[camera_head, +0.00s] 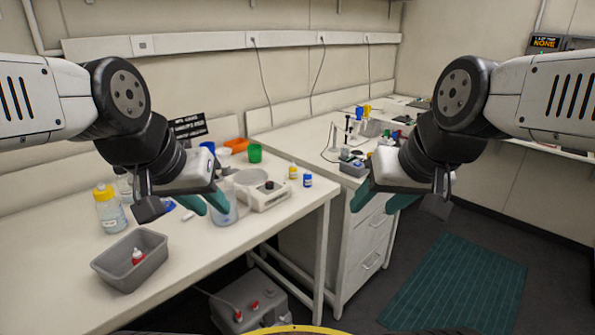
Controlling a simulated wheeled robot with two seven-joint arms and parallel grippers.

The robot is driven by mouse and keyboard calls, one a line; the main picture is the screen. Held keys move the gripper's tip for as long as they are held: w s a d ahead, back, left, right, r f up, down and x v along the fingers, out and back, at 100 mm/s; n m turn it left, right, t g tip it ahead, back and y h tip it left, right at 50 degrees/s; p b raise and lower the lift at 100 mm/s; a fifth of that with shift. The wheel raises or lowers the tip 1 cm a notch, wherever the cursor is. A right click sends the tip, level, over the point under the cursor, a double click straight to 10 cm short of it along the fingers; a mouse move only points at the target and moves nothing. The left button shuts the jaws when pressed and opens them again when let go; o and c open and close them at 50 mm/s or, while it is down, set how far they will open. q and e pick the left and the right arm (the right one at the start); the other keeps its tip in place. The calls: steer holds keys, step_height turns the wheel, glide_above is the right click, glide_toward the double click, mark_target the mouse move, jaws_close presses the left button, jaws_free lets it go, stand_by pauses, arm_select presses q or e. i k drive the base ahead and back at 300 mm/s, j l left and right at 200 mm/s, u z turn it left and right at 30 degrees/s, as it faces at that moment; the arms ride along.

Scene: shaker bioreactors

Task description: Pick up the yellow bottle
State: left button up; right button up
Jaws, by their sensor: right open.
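A small bottle with a yellow cap (293,172) stands on the left bench, to the right of the white balance-like device. A similar small blue-capped bottle (307,180) stands right beside it. A larger clear bottle with a yellow cap (109,212) stands at the left of the bench. My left gripper (205,204) hangs over the bench, left of the small yellow bottle, with its teal fingers apart and nothing visible between them. My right gripper (382,200) is open and empty, right of the bottles and in front of the drawer cabinet.
A clear beaker (223,208) stands behind my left fingers, next to the white device (268,194). A grey bin (130,262) holds a red-capped bottle (137,257). The bench front is mostly clear.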

mark_target(293, 169)
steer(key=i+l, duration=0.15)
steer(key=l, duration=0.3)
steer(key=i+l+u, duration=0.15)
steer(key=l, duration=0.35)
steer(key=i+l, duration=0.15)
steer(key=l, duration=0.35)
steer(key=i+l+u, duration=0.15)
steer(key=l, duration=0.3)
steer(key=i+l, duration=0.15)
steer(key=l, duration=0.35)
steer(key=i+l+u, duration=0.1)
steer(key=l, duration=0.4)
